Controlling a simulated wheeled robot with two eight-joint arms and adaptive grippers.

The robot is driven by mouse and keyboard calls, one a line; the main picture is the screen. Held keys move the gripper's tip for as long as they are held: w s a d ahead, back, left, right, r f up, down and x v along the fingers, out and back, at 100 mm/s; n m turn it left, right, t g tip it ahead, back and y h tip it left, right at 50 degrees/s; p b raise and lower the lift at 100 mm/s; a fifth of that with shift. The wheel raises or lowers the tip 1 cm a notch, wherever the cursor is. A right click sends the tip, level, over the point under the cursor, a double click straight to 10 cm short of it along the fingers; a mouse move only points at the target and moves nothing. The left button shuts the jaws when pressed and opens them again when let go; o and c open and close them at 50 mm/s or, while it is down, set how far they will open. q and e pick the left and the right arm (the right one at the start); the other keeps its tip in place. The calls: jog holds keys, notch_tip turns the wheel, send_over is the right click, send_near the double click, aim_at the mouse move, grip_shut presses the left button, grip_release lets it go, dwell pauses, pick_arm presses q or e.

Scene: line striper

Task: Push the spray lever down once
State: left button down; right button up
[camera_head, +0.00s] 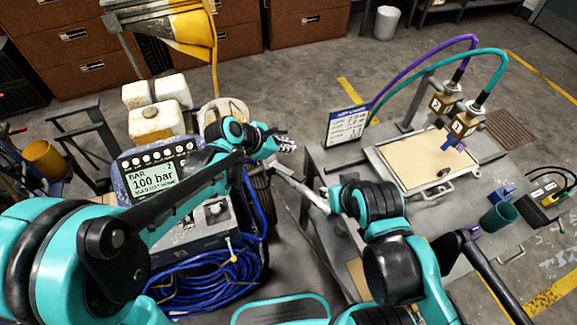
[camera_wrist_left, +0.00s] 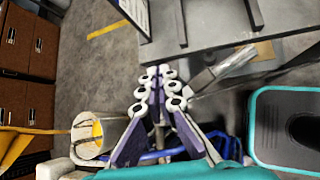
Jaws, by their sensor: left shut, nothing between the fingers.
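My left gripper (camera_head: 287,144) is shut and empty, above and a little behind the bar in the head view. In the left wrist view its fingers (camera_wrist_left: 158,78) are together, apart from the bar.
The striper's display panel (camera_head: 153,180) and a coiled blue hose (camera_head: 205,278) lie left of the bar. The grey table (camera_head: 340,165) with a framed board (camera_head: 415,160) and hoses stands right. A yellow funnel-like part (camera_head: 175,35) rises at the back left.

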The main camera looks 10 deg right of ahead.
aim_at(300, 174)
pick_arm(q)
jog(key=shift+s, duration=0.15)
jog(key=f+b, duration=0.2)
jog(key=s+d+f+b, duration=0.1)
jog(key=f+b, duration=0.1)
jog(key=f, duration=0.1)
jog(key=s+f+b, duration=0.1)
jog(key=f+b, duration=0.1)
jog(key=f, duration=0.1)
jog(key=shift+d+f+b, duration=0.2)
jog(key=shift+d+b, duration=0.1)
jog(key=shift+b, duration=0.05)
dwell(1.4)
jog(key=shift+s+f+b, duration=0.15)
jog(key=shift+f+b, duration=0.15)
jog(key=shift+f, duration=0.05)
